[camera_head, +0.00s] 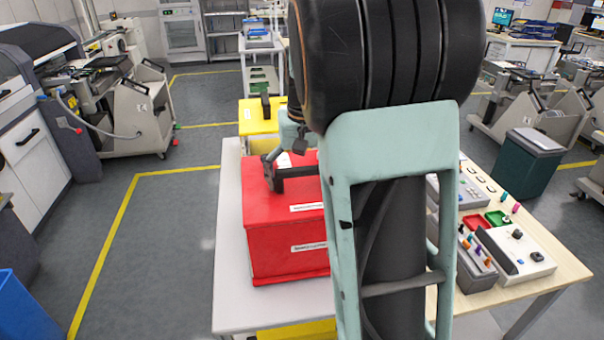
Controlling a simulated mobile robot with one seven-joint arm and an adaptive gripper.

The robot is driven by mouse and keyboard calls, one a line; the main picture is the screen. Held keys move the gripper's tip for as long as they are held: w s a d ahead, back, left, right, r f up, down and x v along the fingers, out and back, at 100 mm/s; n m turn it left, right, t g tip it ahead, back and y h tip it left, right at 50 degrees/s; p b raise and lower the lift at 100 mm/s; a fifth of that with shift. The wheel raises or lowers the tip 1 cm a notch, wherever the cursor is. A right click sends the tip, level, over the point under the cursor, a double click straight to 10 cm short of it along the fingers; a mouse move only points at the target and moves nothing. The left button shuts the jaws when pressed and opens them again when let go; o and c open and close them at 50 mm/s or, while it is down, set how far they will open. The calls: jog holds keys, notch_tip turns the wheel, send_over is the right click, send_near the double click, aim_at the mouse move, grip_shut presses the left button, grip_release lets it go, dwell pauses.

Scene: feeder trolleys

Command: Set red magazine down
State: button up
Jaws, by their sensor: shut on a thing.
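The red magazine (287,247) is a red box with white labels and a dark handle on top. It is over the white table (228,275), upright, on the left of my arm. Its underside looks close to the tabletop, but I cannot tell whether it touches. My gripper (273,172) is at the dark handle and shut on it. My arm hides the right part of the magazine and much of the gripper.
A yellow magazine (256,122) with a dark handle stands just behind the red one. Yellow shows under the table's front edge. A wooden-topped table (545,285) with control boxes and small trays stands at the right. The white table's left strip and front are clear.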

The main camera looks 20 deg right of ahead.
jog(key=o, duration=1.8)
jog(key=shift+s+f, duration=0.1)
jog(key=r, duration=0.4)
jog(key=s+r, duration=0.1)
jog(key=r, duration=0.7)
jog(key=shift+s+a, duration=0.2)
jog(key=shift+a, duration=0.1)
